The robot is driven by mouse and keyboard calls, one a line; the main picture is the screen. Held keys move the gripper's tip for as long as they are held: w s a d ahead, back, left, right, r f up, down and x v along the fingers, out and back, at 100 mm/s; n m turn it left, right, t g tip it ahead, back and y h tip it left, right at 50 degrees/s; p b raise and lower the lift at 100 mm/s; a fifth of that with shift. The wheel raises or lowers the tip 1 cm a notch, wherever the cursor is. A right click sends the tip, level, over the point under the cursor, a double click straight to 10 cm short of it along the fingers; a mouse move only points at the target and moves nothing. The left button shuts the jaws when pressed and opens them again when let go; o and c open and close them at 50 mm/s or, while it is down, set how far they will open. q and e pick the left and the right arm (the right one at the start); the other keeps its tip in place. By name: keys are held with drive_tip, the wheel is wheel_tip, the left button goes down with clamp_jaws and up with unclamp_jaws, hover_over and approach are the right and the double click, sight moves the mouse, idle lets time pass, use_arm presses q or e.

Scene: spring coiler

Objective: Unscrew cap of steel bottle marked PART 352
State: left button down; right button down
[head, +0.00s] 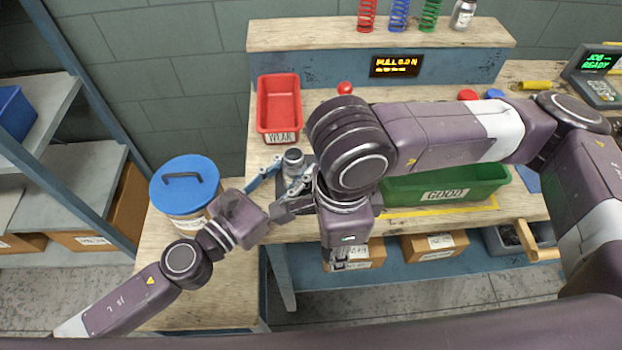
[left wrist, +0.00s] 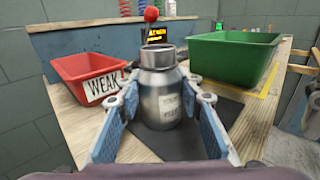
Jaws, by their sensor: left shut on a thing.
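A steel bottle (head: 293,162) stands upright on a dark patch of the bench. My left gripper (left wrist: 160,110) is shut on the bottle's body, a blue-padded finger on each side; the gripper (head: 279,184) also shows in the head view. My right arm reaches across the bench, and its end (head: 338,262) hangs right of the bottle near the front edge. Its fingers are too unclear to read.
A red WEAK bin (head: 278,132) is behind the bottle; a green GOOD bin (head: 445,190) is to the right. A red knob (head: 345,88) stands near the display (head: 396,66). A blue-lidded tub (head: 185,190) is at left. Another small bottle (head: 463,14) stands on the back ledge.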

drive_tip(key=shift+s+d+f, duration=0.15)
drive_tip(key=shift+s+f, duration=0.05)
drive_tip(key=shift+s, duration=0.25)
drive_tip(key=w, duration=1.4)
drive_tip(key=shift+w, duration=0.2)
drive_tip(key=w, duration=0.3)
drive_tip(key=shift+w, duration=0.15)
drive_tip(key=shift+f, duration=0.8)
drive_tip(key=shift+f, duration=0.1)
drive_tip(key=c, duration=1.5)
unclamp_jaws()
drive_tip(key=shift+o, duration=0.2)
